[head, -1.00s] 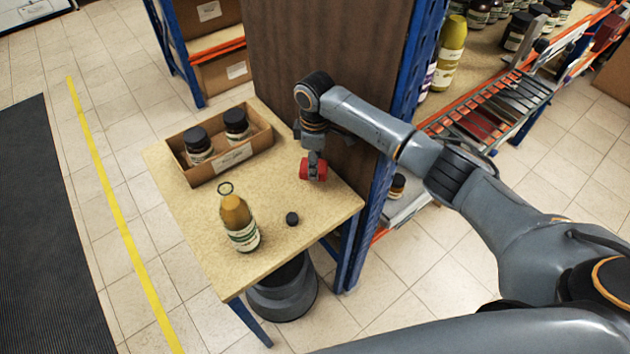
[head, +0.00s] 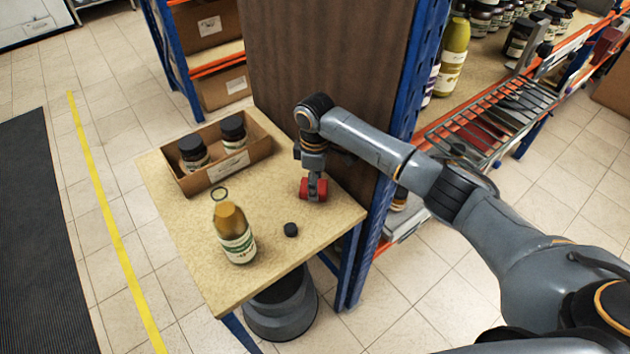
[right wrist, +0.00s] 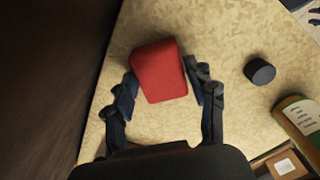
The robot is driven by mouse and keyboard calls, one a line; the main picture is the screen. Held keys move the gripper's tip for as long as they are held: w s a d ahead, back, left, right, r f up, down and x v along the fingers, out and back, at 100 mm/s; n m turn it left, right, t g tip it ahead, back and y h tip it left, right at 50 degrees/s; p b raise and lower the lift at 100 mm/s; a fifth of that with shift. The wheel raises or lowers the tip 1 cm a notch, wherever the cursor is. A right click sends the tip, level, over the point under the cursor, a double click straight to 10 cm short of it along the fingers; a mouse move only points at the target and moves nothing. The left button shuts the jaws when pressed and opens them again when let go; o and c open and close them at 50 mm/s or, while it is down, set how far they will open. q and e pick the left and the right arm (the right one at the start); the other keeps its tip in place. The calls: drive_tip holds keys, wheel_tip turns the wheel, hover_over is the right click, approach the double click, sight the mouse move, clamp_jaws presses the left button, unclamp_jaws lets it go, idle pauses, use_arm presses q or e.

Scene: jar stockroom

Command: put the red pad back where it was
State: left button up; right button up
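The red pad (head: 313,189) is a small red block at the right part of the small table (head: 190,255), near the brown panel. My left gripper is not in view.
A cardboard box (head: 232,163) with two dark-lidded jars is at the back left. A brown panel (head: 325,60) and blue rack post (head: 408,90) stand close behind.

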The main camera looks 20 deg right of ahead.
drive_tip(key=shift+o, duration=0.9)
drive_tip(key=shift+r, duration=0.25)
wheel_tip(320, 180, up, 12)
drive_tip(key=p, duration=1.2)
drive_tip(key=shift+f, duration=0.1)
